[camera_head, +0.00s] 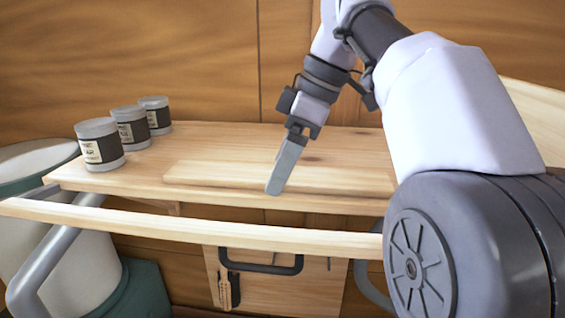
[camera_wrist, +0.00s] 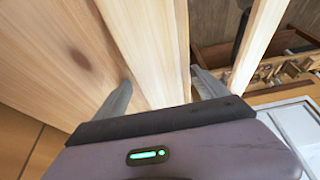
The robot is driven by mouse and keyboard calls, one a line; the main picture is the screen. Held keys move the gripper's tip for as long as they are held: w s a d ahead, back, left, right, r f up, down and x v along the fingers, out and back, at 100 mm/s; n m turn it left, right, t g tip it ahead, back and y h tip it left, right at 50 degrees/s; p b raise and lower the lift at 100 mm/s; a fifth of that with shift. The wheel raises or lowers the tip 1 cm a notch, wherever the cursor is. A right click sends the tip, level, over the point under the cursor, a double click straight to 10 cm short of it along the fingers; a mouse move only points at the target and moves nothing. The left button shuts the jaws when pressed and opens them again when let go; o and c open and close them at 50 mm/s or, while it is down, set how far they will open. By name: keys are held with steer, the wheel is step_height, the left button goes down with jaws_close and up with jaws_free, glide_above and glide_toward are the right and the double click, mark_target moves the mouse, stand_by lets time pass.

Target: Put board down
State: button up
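The board (camera_head: 220,174), a long pale plank, lies flat along the front edge of the wooden bench top (camera_head: 190,142). My gripper (camera_head: 276,188) points down at the board's middle, with one finger showing in front of its front edge. In the wrist view, the board (camera_wrist: 150,45) runs between the two fingers of my gripper (camera_wrist: 162,75). Both fingertips appear to meet its long edges, so the gripper looks shut on it. The far finger is hidden in the head view.
Several labelled cans (camera_head: 99,144) stand at the bench's left end. A wooden rail (camera_head: 190,228) runs in front of the bench, with a gap between. A large pale container (camera_head: 35,165) stands at the left. A panel with a dark handle (camera_head: 262,268) is below.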

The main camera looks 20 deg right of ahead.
mark_target(298, 174)
steer(key=shift+r, duration=0.1)
steer(key=d+r, duration=0.1)
steer(key=s+d+r, duration=0.1)
steer(key=shift+d+r, duration=0.2)
steer(key=shift+r, duration=0.2)
steer(key=s+d, duration=0.1)
steer(key=d, duration=0.2)
steer(key=s+d, duration=0.1)
steer(key=d, duration=0.2)
steer(key=s+d, duration=0.2)
steer(key=d, duration=0.1)
steer(key=shift+d, duration=0.35)
